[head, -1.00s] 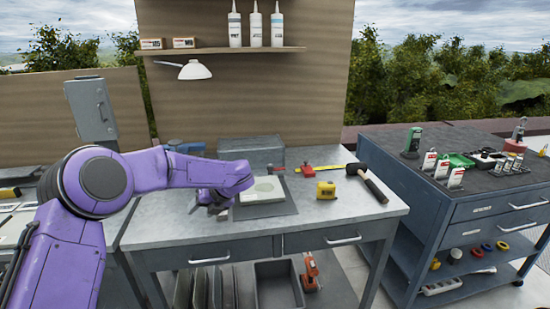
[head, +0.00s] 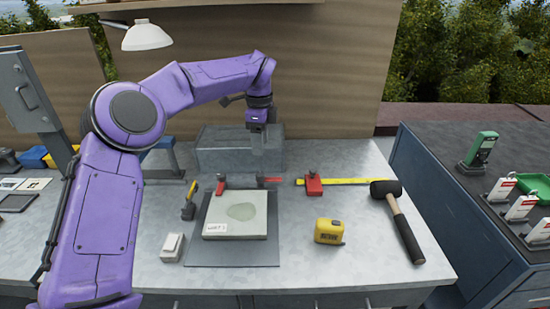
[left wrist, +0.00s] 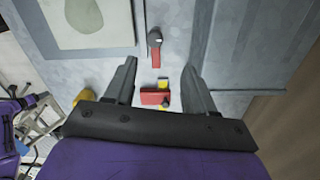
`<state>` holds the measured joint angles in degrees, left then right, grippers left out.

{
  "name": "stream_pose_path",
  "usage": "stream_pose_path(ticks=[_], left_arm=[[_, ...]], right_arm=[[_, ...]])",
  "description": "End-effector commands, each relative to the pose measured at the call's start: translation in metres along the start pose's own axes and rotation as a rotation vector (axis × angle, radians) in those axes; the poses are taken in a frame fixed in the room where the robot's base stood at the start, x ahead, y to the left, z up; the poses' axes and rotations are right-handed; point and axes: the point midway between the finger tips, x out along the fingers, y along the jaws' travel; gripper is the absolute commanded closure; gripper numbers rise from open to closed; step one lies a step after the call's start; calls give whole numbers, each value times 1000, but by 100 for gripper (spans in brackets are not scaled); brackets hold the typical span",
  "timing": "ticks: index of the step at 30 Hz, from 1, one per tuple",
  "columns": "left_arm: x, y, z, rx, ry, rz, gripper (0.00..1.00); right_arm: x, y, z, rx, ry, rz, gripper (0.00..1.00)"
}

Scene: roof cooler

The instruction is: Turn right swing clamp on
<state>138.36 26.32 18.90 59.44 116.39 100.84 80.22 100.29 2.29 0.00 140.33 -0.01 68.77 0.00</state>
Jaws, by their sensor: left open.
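The right swing clamp (head: 272,180) has a red handle and sits behind the stone plate (head: 236,228) at its right corner. In the left wrist view the clamp's dark pivot and red handle (left wrist: 156,57) lie between my finger tips, with the handle pointing toward my palm. The left swing clamp (head: 221,187), also red-handled, sits at the plate's left rear corner. My left gripper (head: 266,158) points down above the right clamp in front of the grey box; its fingers (left wrist: 158,70) are apart and empty. I cannot tell its exact height. My right gripper is not in view.
A grey metal box (head: 222,152) stands close behind the clamps. A red block on a yellow rule (head: 355,181), a mallet (head: 402,225), a yellow tape measure (head: 328,231) and a small white block (head: 172,248) lie around the mat.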

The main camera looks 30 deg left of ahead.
Motion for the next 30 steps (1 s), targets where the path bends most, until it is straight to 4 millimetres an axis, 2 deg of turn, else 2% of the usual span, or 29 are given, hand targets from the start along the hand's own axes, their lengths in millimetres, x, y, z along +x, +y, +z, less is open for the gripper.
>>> stream_pose_path(ticks=[2,5,12,15,20,27,29,30], left_arm=[[1,2,0,-8,9,0,45],[16,5,1,-7,11,-1,45],[73,0,-3,-4,5,6,45],[91,-2,-3,-4,4,5,45],[104,-2,-2,-6,5,4,45],[106,-2,-2,-5,5,3,45],[106,-2,-2,-5,5,3,65],[106,-2,-2,-5,5,3,78]], right_arm=[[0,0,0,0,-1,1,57],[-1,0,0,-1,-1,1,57],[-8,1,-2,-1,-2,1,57],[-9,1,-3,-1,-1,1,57],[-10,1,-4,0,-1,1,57],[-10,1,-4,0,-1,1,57],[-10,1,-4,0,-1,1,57],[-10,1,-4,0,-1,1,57]])
